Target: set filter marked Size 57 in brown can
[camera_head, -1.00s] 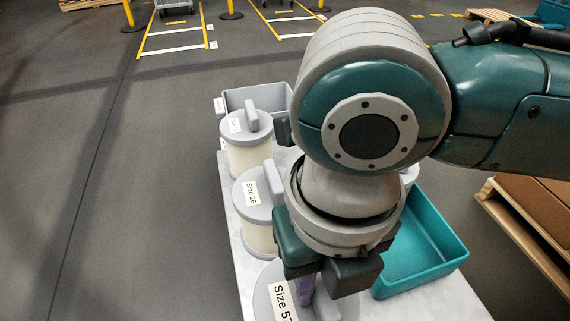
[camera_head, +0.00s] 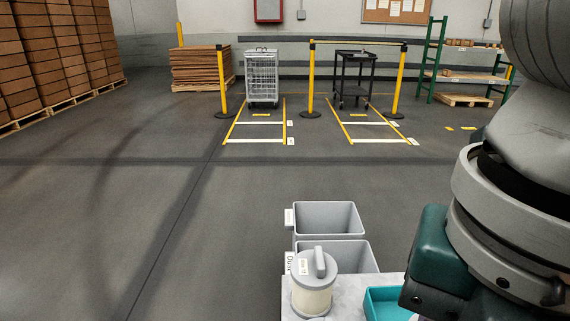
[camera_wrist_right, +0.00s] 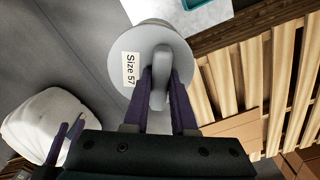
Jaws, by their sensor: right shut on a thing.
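The filter marked Size 57 (camera_wrist_right: 145,42) shows in the right wrist view, with a round grey lid, a white label and a raised grey handle. My right gripper (camera_wrist_right: 161,74) is shut on the handle, one purple finger on each side. Two purple fingers of my left gripper (camera_wrist_right: 64,140) show apart at the lower left of the right wrist view. I see no brown can in either view.
A slatted wooden pallet (camera_wrist_right: 285,85) is beside the held filter. Open floor lies left; marked bays with carts are farther back.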

